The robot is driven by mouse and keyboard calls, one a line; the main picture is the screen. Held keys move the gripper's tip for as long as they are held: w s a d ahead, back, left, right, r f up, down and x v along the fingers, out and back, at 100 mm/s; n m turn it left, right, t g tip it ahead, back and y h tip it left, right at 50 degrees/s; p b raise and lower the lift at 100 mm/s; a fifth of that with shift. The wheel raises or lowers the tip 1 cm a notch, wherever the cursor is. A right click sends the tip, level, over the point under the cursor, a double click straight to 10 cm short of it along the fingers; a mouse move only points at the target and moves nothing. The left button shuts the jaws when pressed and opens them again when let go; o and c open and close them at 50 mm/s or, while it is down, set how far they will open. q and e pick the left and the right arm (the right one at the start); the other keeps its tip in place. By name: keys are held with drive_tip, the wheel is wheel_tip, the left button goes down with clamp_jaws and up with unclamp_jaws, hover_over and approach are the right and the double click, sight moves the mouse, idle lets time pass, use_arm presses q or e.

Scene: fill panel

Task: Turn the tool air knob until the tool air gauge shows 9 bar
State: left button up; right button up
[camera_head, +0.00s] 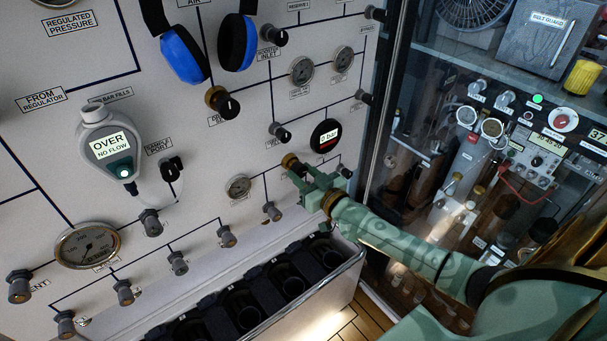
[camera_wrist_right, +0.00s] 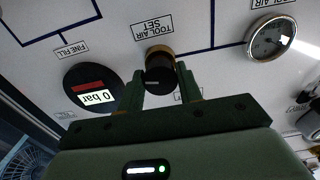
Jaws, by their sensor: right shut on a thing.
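The tool air knob, black with a brass collar, is on the panel under the "TOOL AIR SET" label in the right wrist view (camera_wrist_right: 158,66). Its brass part shows in the head view (camera_head: 289,161). My right gripper (camera_head: 302,172) is shut on this knob, one finger on each side in the wrist view (camera_wrist_right: 160,88). The tool air gauge, a small round dial, is to the right of the knob in the wrist view (camera_wrist_right: 271,40) and left of and below it in the head view (camera_head: 238,187). Its reading is too small to tell. My left gripper is not in view.
A round black display reading 0 bar (camera_head: 325,135) is close above the gripper. Other knobs and small valves (camera_head: 271,211) surround it. Blue ear defenders (camera_head: 185,54) hang above. A bottle rack (camera_head: 245,309) stands below, a glazed cabinet (camera_head: 470,130) at right.

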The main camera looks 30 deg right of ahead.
drive_tip(key=m+p, duration=0.1)
drive_tip(key=m, duration=0.2)
drive_tip(key=shift+m, duration=0.4)
drive_tip(key=m, duration=0.3)
drive_tip(key=shift+m, duration=0.3)
drive_tip(key=m, duration=0.4)
drive_tip(key=shift+a, duration=0.1)
drive_tip(key=shift+m, duration=2.2)
drive_tip(key=o, duration=1)
